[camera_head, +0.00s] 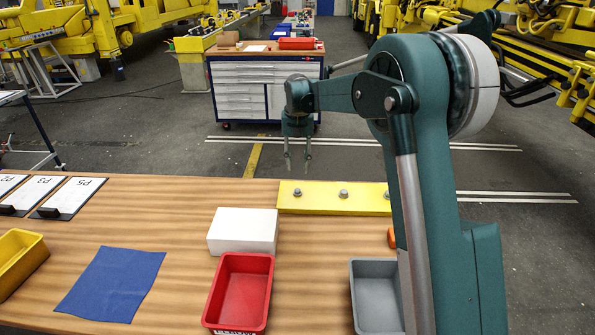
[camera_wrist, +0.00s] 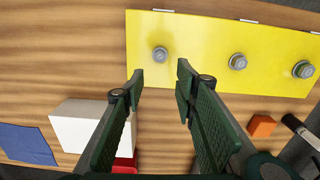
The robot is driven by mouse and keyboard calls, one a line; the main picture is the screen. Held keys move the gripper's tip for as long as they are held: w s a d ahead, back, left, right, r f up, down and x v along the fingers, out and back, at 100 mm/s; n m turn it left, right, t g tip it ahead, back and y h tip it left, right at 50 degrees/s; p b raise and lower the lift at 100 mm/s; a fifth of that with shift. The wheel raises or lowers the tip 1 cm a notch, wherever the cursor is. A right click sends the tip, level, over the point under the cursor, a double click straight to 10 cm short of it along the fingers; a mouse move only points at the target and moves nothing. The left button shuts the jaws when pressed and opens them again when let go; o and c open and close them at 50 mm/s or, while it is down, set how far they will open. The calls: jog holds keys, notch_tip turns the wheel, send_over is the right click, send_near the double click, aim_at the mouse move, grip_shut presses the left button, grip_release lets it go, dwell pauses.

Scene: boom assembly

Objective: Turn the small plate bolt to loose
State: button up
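A yellow plate (camera_head: 318,207) lies along the far edge of the wooden table and fills the upper part of the wrist view (camera_wrist: 200,80). Three grey bolts stand in a row on it. The left bolt (camera_wrist: 160,54) looks the smallest; the middle bolt (camera_wrist: 238,61) and right bolt (camera_wrist: 303,69) look a bit larger. The left bolt also shows in the head view (camera_head: 297,192). My gripper (camera_head: 298,167) is open and empty, pointing down above the plate's left end. In the wrist view its fingertips (camera_wrist: 160,74) lie either side of the left bolt's line, apart from it.
A white block (camera_head: 243,231), a red bin (camera_head: 240,290) and a grey bin (camera_head: 376,297) stand nearer on the table. A blue cloth (camera_head: 110,284) and a yellow bin (camera_head: 18,262) lie left. An orange object (camera_wrist: 262,126) sits near the plate's right half.

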jog(key=f+m+p, duration=0.1)
jog(key=m+p, duration=0.2)
jog(key=m, duration=0.9)
jog(key=f+m+p, duration=0.1)
jog(key=m+p, duration=0.3)
jog(key=m, duration=0.7)
jog(key=f+m+p, duration=0.1)
jog(key=m+p, duration=0.3)
jog(key=m, duration=0.8)
jog(key=shift+w+f+m, duration=0.3)
jog(key=shift+f, duration=0.15)
